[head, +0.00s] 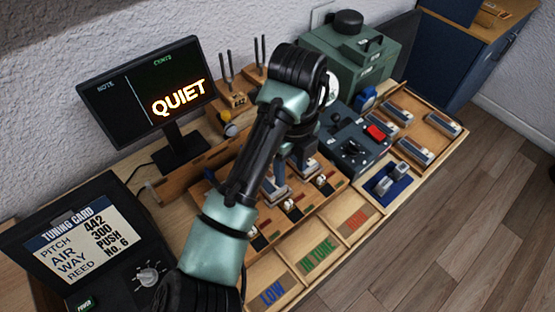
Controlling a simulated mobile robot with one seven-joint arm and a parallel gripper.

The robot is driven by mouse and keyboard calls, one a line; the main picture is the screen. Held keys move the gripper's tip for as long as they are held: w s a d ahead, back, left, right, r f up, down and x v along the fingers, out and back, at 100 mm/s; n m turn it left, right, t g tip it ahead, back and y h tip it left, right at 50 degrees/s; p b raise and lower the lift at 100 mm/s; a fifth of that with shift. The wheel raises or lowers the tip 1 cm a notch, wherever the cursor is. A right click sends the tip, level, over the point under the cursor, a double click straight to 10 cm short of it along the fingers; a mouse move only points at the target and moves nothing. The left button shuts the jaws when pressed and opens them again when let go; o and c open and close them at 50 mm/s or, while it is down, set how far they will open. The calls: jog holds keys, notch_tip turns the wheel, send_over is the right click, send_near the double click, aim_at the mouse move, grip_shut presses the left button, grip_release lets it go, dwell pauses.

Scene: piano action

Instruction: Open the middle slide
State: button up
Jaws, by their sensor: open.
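My gripper (291,181) points down over a wooden board (318,213) with a row of slides. Its two fingers are apart, with nothing visible between them. A slide with a small pale knob (290,205), near the middle of the row, lies just in front of the fingers. Another pale knob (321,180) is to its right, close to the right finger. I cannot tell whether the fingers touch a slide. My arm hides the left and back parts of the board, and how far the middle slide stands open is unclear.
A screen (145,90) reading "QUIET" stands at the back left. A tuning card (75,238) is at the lower left. Trays labelled LOW, IN TONE (318,254) and HIGH lie in front. A dark control box (352,142) and a green machine (350,55) stand to the right.

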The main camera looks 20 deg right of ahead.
aim_at(289, 202)
jog(key=f, duration=0.8)
jog(key=f+p, duration=0.1)
jog(key=f, duration=0.3)
jog(key=shift+s+f, duration=0.2)
jog(key=shift+s, duration=0.05)
grip_shut()
jog(key=shift+r, duration=0.1)
dwell(1.0)
